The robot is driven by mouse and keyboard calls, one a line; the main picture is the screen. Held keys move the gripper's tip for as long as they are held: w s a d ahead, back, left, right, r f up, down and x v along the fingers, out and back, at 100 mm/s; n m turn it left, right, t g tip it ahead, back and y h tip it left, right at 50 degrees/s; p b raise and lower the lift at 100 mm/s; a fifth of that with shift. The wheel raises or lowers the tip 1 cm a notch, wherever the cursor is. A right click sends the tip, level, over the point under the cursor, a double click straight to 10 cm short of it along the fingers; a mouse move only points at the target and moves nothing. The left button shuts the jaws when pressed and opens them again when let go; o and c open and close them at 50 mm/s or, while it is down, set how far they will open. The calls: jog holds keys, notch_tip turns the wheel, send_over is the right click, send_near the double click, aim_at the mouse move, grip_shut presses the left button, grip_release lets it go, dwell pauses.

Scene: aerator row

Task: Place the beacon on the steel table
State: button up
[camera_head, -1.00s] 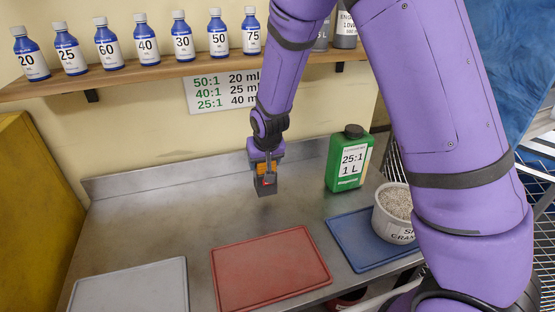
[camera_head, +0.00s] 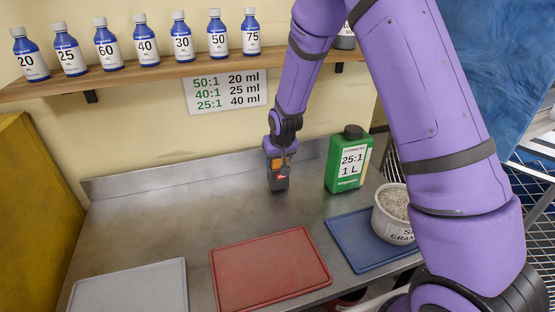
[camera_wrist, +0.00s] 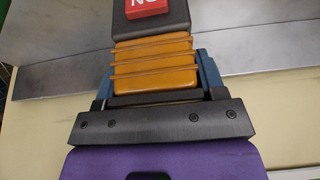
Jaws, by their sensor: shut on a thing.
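The beacon is a block with an orange ribbed part and a dark grey part bearing a red label. In the head view the beacon (camera_head: 279,182) hangs upright below my gripper (camera_head: 279,155), over the back of the steel table (camera_head: 150,215). Its base is at or just above the table top; I cannot tell whether they touch. In the wrist view my gripper (camera_wrist: 155,70) is shut across the orange part of the beacon (camera_wrist: 153,62), with a finger on each side.
A green jug (camera_head: 348,160) stands close right of the beacon. Red (camera_head: 270,270), blue (camera_head: 350,252) and grey (camera_head: 130,288) mats lie in front. A granule tub (camera_head: 393,215) stands on the blue mat. A shelf (camera_head: 150,75) with bottles hangs above. Table left of the beacon is clear.

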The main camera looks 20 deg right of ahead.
jog(key=shift+f, duration=0.35)
jog(key=shift+f, duration=0.1)
jog(key=o, duration=1.3)
jog(key=shift+c, duration=0.2)
jog(key=s+d+v, duration=0.1)
jog(key=v, duration=1)
jog(key=s+d+f+v, duration=0.1)
jog(key=d+v, duration=0.1)
jog(key=v, duration=1)
jog(key=s+d+r, duration=0.1)
jog(key=s+r, duration=0.3)
jog(key=s, duration=0.5)
jog(key=s+d+r, duration=0.1)
jog(key=s+r, duration=0.3)
jog(key=s, duration=0.5)
jog(key=s+d+r, duration=0.2)
jog(key=s+r, duration=0.2)
jog(key=s, duration=0.5)
jog(key=shift+s+t, duration=0.3)
jog(key=shift+t, duration=0.1)
